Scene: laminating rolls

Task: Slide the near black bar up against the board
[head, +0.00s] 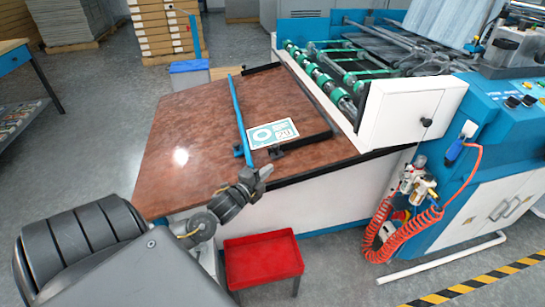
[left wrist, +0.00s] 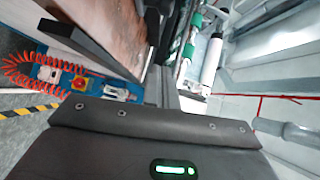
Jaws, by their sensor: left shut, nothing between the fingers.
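The board (head: 273,134), a small white sheet with green print, lies flat on the brown table. The near black bar (head: 305,142) lies along its near side, with a dark block at its left end. The gap between bar and board looks narrow; I cannot tell if they touch. A blue bar (head: 239,118) runs along the board's left side. My left gripper (head: 265,173) is shut and empty, at the table's front edge, on the near side of the black bar and apart from it. In the left wrist view, its dark body fills the bottom. My right gripper is not in view.
The brown table top (head: 185,135) is bare to the left. A far black bar (head: 261,68) lies at its back edge. The laminating machine (head: 410,105) stands at the right. A red tray (head: 262,262) stands below the front edge.

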